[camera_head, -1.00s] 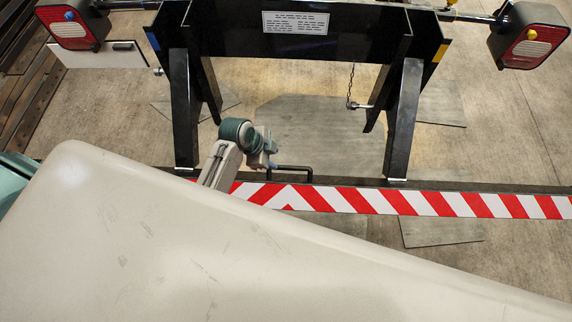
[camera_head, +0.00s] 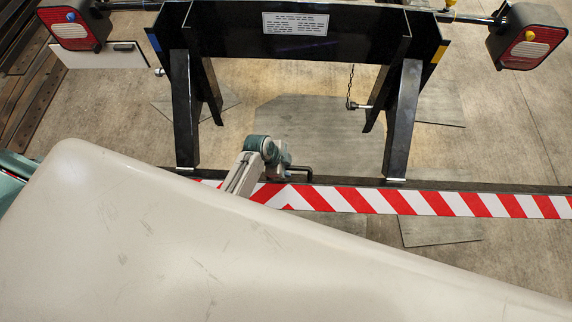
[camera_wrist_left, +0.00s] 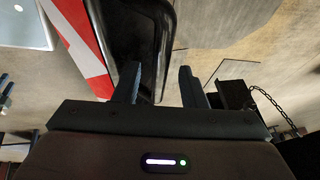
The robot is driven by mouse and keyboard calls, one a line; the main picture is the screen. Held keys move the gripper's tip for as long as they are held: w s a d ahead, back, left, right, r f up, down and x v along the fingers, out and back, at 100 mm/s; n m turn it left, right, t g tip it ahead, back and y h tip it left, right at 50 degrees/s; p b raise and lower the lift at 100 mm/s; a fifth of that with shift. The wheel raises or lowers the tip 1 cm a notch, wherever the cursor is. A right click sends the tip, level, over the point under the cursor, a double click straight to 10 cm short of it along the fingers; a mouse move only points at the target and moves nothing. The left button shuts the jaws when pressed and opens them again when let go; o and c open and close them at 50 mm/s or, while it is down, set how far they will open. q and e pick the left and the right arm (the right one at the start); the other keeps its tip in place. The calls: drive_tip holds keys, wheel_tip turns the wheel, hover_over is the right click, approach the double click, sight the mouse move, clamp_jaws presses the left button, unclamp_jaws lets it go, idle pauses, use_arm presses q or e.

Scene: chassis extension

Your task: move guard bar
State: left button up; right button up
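The guard bar (camera_head: 430,203) is a long bar with red and white stripes. It runs level below the two black legs of the frame in the head view, its left part hidden behind my pale body. A black bent handle (camera_head: 304,169) stands on its upper edge. My left gripper (camera_head: 287,168) is beside the left end of this handle; its fingertips are too small to make out there. In the left wrist view my left gripper (camera_wrist_left: 160,80) has its fingers apart, with a black curved part (camera_wrist_left: 160,35), seemingly the handle, ahead between them. The striped bar (camera_wrist_left: 78,40) shows at upper left. My right gripper is not in view.
The black frame (camera_head: 300,45) with a white label stands above, with legs (camera_head: 186,110) on both sides. A chain (camera_head: 350,88) with a pin hangs by the right leg. Tail lamps (camera_head: 75,25) sit at both sides.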

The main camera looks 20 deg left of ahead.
use_arm(q)
clamp_jaws()
drive_tip(key=r+p, duration=0.1)
drive_tip(key=s+r+p, duration=0.1)
drive_tip(key=r+p, duration=0.2)
drive_tip(key=shift+s+d+r, duration=0.25)
drive_tip(key=shift+s+r, duration=0.05)
drive_tip(key=shift+s, duration=0.1)
unclamp_jaws()
drive_tip(key=shift+w+f, duration=0.15)
drive_tip(key=shift+f, duration=0.1)
